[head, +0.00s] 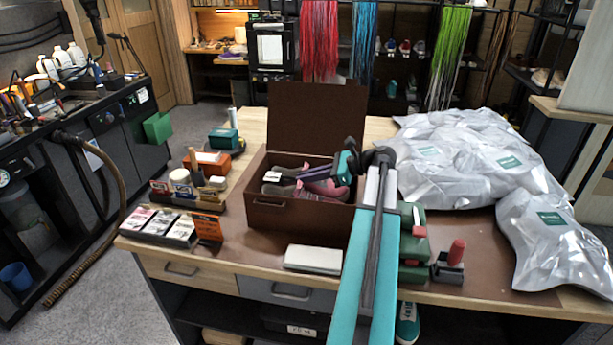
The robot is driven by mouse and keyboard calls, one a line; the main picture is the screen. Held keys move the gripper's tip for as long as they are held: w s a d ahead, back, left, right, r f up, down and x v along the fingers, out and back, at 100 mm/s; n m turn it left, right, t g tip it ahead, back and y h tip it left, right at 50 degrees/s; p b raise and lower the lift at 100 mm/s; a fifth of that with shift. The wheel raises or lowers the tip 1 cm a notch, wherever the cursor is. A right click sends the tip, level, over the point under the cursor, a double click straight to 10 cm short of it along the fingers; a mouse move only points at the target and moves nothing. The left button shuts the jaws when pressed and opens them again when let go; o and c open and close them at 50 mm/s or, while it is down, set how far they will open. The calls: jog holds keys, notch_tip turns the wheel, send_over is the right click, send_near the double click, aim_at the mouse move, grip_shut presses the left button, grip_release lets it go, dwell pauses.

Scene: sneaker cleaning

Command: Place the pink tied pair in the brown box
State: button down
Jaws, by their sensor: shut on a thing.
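The brown box (300,217) stands on the workbench with its lid raised at the back. The pink tied pair (326,189) is inside the box opening, with grey-pink parts toward the left and a white tag near the left wall. My gripper (306,174) reaches in over the right side of the box, its dark fingers pointing left among the shoes. It is shut on the pair. The fingers and the front wall hide part of the pair, so I cannot tell whether it rests on the box floor.
Silver bags (460,165) cover the bench's right side. A white block (313,259) lies before the box. A red-handled tool (453,258) and green items stand right of my arm. Small jars and card packs (172,226) sit at left.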

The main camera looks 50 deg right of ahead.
jog(key=c, duration=1.9)
grip_release()
jog(key=shift+r, duration=0.2)
jog(key=b+v, duration=0.3)
jog(key=v, duration=0.9)
jog(key=shift+r, duration=0.45)
jog(key=shift+s, duration=0.15)
